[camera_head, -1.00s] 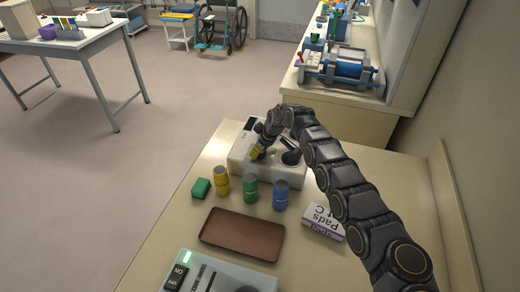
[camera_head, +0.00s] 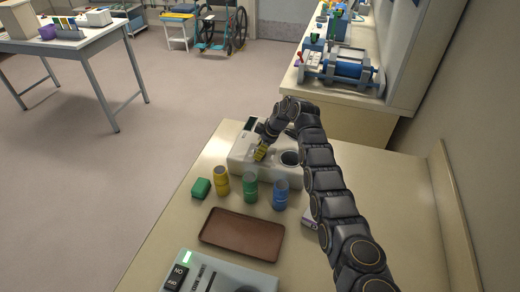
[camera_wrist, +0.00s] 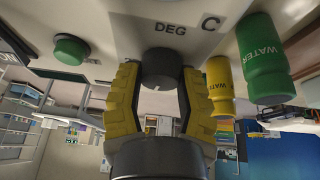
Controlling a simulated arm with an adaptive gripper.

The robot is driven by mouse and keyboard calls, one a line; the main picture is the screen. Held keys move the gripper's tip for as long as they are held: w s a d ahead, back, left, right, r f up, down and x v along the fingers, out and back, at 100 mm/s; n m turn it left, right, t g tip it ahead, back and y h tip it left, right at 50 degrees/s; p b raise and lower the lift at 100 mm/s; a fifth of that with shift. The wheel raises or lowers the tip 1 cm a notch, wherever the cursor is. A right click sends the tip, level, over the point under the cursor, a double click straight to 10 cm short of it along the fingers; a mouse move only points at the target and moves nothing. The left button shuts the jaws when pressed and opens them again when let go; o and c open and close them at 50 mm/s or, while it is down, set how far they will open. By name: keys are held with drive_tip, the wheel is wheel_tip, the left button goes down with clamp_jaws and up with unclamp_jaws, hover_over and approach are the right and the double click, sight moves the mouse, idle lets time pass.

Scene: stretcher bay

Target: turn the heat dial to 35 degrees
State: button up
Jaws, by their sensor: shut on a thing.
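The heat unit (camera_head: 240,166) is a white box at the back of the near table in the head view. In the wrist view, the dark round dial (camera_wrist: 160,66) stands out from its pale face, close to the letters DEG C (camera_wrist: 188,26). My gripper (camera_head: 260,153) is at the unit's front left part in the head view. Its yellow ribbed fingers (camera_wrist: 160,92) lie on both sides of the dial in the wrist view, shut on it. The dial's setting cannot be read, and the head view hides the dial behind the fingers.
Yellow (camera_head: 221,182), green (camera_head: 250,188) and blue (camera_head: 280,194) cylinders stand close in front of the unit, with a green block (camera_head: 201,188) to their left. A brown tray (camera_head: 242,234) lies nearer. My arm mostly covers a white box (camera_head: 309,218). The table's right side is clear.

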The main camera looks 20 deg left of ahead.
drive_tip(key=shift+s+a+f, duration=0.15)
drive_tip(key=o, duration=1.1)
drive_tip(key=shift+o, duration=0.2)
drive_tip(key=shift+d+r, duration=0.2)
drive_tip(key=shift+r, duration=0.05)
drive_tip(key=v, duration=1.1)
drive_tip(key=shift+r, duration=0.3)
